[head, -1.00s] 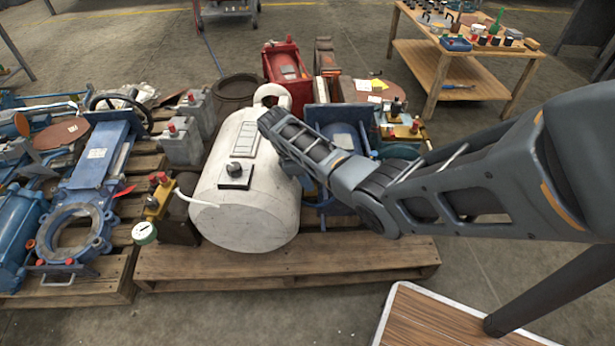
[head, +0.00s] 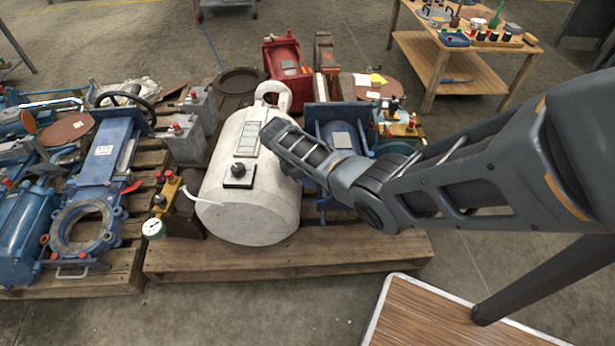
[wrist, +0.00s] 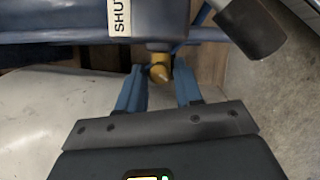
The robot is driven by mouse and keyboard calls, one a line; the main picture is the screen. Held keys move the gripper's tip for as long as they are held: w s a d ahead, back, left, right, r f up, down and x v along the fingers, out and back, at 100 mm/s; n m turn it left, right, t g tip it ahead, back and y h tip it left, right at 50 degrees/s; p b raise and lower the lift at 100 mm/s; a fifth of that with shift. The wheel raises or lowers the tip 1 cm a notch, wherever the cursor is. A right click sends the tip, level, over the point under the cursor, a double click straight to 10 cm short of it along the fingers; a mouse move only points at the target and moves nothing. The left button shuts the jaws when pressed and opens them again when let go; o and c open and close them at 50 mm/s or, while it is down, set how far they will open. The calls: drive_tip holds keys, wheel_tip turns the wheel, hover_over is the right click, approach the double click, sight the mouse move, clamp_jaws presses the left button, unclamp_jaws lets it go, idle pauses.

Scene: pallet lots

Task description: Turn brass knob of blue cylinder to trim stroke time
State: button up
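The blue cylinder (head: 341,133) lies on the pallet right of the white tank, partly hidden behind my arm in the head view. In the wrist view the blue cylinder body (wrist: 60,22) crosses the top, with a white label reading "SHUT". The small brass knob (wrist: 160,73) sticks out below it. My gripper (wrist: 159,78) has its two blue fingers apart, one on each side of the knob. Slim gaps seem to show beside the knob; contact cannot be told for sure. In the head view my fingers are hidden.
The white tank (head: 247,202) stands close to my arm and fills the wrist view's lower left. A dark rounded part (wrist: 252,28) is at the wrist view's upper right. A red machine (head: 287,62) is behind. A wooden bench (head: 437,68) stands at the back right.

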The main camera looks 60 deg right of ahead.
drive_tip(key=shift+o, duration=1.2)
drive_tip(key=p+v, duration=0.3)
drive_tip(key=v, duration=0.4)
drive_tip(key=shift+r, duration=0.35)
drive_tip(key=shift+w, duration=0.1)
